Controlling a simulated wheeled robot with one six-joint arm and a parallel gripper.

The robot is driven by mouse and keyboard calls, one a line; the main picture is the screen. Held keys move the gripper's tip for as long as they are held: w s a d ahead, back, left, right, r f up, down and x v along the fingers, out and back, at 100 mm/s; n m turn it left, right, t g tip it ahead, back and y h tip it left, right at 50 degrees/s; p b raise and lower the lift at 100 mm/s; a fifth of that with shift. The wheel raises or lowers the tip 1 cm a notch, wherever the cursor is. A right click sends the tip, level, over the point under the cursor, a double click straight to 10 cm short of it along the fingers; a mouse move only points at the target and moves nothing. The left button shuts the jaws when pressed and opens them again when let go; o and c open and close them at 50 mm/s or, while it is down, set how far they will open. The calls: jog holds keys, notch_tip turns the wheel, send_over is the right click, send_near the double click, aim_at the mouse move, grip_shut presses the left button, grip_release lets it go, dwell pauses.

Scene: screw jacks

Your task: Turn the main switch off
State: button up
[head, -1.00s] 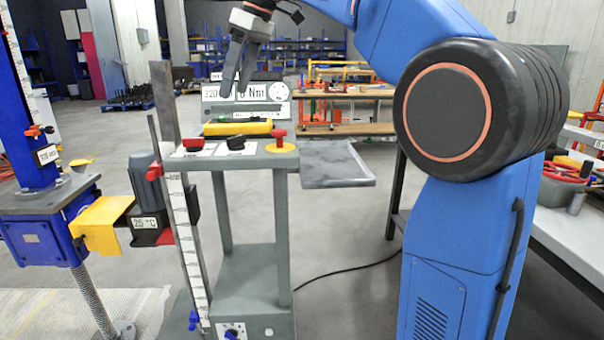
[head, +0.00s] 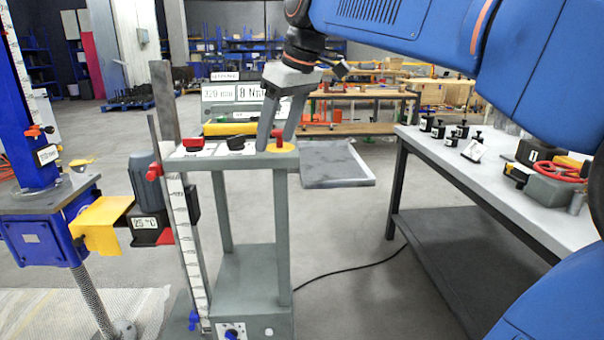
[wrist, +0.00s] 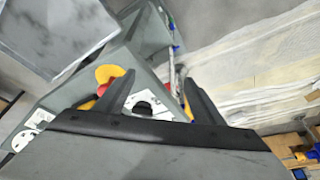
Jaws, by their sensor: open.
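The control panel top (head: 225,160) of the grey stand carries a red knob (head: 194,143) on a white plate at left, a black knob (head: 236,142) in the middle and a red button (head: 279,136) on a yellow disc at right. Which one is the main switch cannot be read. In the wrist view, the black knob (wrist: 145,106) shows between my open fingers (wrist: 159,78). The yellow disc (wrist: 108,73) lies beside the left finger, partly hidden.
A display board (head: 248,94) and a yellow bar (head: 237,128) stand behind the knobs. A blue screw jack (head: 45,228) and a motor (head: 147,178) are at left. A grey worktable (head: 490,185) with small parts is at right.

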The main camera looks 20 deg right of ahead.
jog(key=s+d+f+m, duration=0.2)
jog(key=s+d+f, duration=0.1)
jog(key=s+f, duration=0.3)
jog(key=shift+s+f+h, duration=0.2)
jog(key=shift+f+h, duration=0.2)
jog(key=shift+f, duration=0.35)
jog(key=s+d+f+m+h, duration=0.1)
jog(key=s+d+f+m, duration=0.1)
jog(key=s+f, duration=0.6)
jog(key=s+d+f+m+t, duration=0.1)
jog(key=s+f, duration=0.6)
jog(key=f, duration=0.7)
jog(key=shift+s+d+m+h, duration=0.4)
jog(key=shift+d+m, duration=0.4)
jog(key=shift+d, duration=0.4)
